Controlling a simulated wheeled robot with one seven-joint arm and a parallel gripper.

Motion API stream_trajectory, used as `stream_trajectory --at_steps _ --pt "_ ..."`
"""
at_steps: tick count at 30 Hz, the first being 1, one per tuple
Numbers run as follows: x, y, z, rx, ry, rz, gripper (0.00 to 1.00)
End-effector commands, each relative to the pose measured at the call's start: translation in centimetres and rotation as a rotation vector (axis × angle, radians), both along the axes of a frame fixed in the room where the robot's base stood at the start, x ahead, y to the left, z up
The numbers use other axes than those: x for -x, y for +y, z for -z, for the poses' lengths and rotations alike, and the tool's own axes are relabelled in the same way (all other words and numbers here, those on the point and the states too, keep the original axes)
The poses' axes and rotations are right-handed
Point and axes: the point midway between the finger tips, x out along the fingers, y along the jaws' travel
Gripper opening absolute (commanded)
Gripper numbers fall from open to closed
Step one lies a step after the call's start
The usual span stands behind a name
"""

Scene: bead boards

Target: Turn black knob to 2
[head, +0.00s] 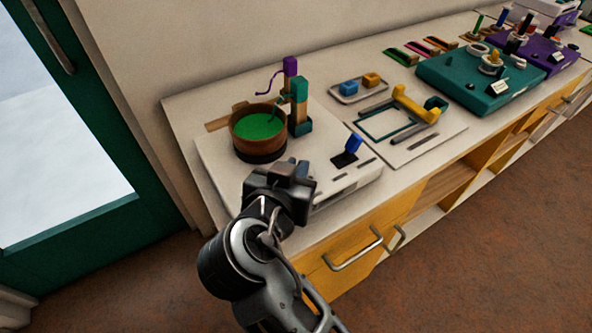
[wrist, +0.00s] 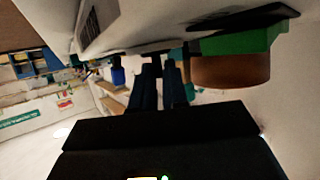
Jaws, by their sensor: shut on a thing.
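My gripper (head: 300,172) is at the front left of the white stove-like unit (head: 335,184), by its front edge. In the wrist view its two dark fingers (wrist: 160,72) are close together at the unit's edge. They are shut on a small dark thing between their tips, which I take to be the black knob (wrist: 158,62). In the head view my gripper hides the knob. No dial numbers are readable, so I cannot tell where the knob points.
A brown pot with green contents (head: 258,128) stands on the unit, behind my gripper. A blue lever (head: 354,144) rises to the right. Teal and purple blocks (head: 300,105) stand behind. A teal board (head: 480,75) lies farther right. Yellow drawers (head: 345,255) are below.

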Motion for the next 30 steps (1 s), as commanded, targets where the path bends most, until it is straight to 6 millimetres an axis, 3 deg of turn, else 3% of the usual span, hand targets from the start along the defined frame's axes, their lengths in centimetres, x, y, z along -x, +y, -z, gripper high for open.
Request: stream_trajectory --at_steps 15,16,22,30 --pt "-0.19 -0.31 0.02 0.002 0.001 0.026 0.0" --pt "-0.19 -0.31 0.03 0.002 0.001 0.026 0.15" --pt "-0.13 -0.2 0.03 0.002 0.002 0.024 0.34" --pt "0.05 -0.06 -0.02 0.001 0.001 0.021 0.35"
